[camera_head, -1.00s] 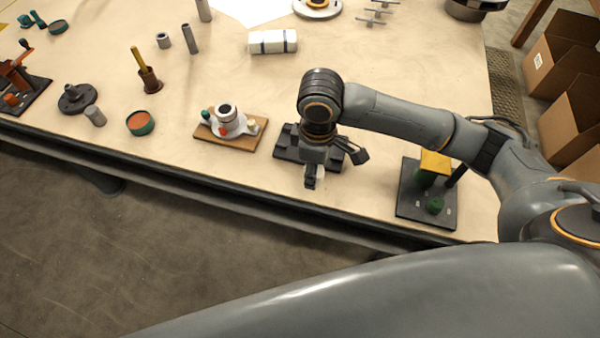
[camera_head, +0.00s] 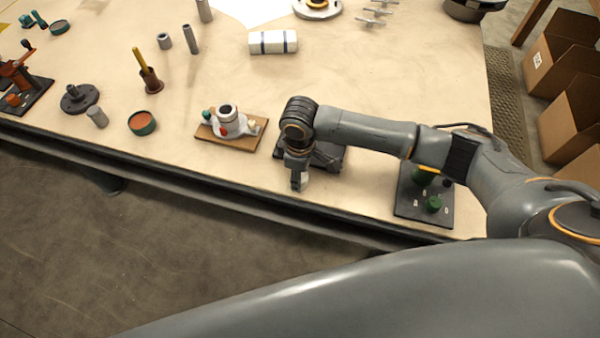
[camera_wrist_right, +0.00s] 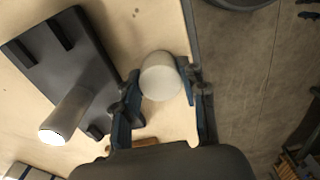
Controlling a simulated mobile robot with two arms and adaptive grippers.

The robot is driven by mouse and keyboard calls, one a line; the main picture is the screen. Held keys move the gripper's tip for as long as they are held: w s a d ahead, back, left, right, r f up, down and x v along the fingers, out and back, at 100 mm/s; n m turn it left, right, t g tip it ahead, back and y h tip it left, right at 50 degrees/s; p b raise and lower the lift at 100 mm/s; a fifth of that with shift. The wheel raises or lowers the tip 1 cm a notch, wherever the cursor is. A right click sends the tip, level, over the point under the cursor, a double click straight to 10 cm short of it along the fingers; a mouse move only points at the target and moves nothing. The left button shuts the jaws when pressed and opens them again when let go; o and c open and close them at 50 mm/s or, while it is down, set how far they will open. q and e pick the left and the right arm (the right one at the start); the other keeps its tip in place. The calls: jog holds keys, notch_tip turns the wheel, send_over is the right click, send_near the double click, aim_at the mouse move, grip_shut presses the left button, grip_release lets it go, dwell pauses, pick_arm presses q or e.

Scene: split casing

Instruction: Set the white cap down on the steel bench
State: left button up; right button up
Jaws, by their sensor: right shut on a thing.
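The white cap (camera_wrist_right: 160,77) is a pale rounded piece between the two dark fingers of my right gripper (camera_wrist_right: 160,88) in the right wrist view. My right gripper is shut on it. In the head view my right gripper (camera_head: 298,182) points down near the front edge of the bench (camera_head: 220,75), whose top is pale. There the cap is mostly hidden by the gripper. I cannot tell whether the cap touches the bench top. My left gripper is not in view.
A black fixture (camera_head: 325,155) is right beside my gripper; in the wrist view it (camera_wrist_right: 70,75) carries a light grey cylinder (camera_wrist_right: 66,115). A wooden board with a white housing (camera_head: 230,122) is to the left. A dark plate with green parts (camera_head: 425,205) is to the right.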

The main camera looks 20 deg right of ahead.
jog(key=shift+f, duration=0.1)
jog(key=o, duration=0.8)
jog(key=shift+c, duration=0.2)
notch_tip(320, 180, up, 12)
jog(key=b, duration=0.1)
